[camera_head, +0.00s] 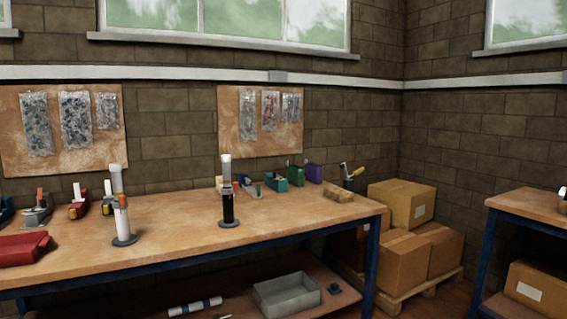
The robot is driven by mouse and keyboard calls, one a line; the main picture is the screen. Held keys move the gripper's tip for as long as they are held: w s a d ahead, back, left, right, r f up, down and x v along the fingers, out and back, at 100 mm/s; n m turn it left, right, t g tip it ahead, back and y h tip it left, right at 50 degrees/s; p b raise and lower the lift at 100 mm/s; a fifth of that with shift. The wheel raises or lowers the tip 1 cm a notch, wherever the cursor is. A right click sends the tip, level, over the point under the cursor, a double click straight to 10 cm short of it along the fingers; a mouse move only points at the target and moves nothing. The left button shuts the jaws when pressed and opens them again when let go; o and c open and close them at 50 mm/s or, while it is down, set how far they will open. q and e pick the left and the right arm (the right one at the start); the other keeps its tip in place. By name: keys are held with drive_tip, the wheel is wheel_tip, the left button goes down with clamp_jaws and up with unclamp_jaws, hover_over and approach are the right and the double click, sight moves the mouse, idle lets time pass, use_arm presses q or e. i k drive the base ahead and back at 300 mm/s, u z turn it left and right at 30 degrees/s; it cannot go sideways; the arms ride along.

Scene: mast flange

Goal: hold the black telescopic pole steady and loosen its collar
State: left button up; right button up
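The black telescopic pole (228,207) stands upright on a dark round base on the workbench, right of the bench's middle. Neither of my grippers is in the picture, and nothing touches the black pole.
The wooden workbench (180,228) has clear room around the black pole. A red tray (22,246) lies at the left front. Small coloured bins, such as a teal one (276,181), line the back. Cardboard boxes (405,258) stand on a pallet at right.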

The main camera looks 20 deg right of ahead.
sight(235, 190)
drive_tip(key=z, duration=0.85)
drive_tip(key=i, duration=2.05)
drive_tip(key=u, duration=0.65)
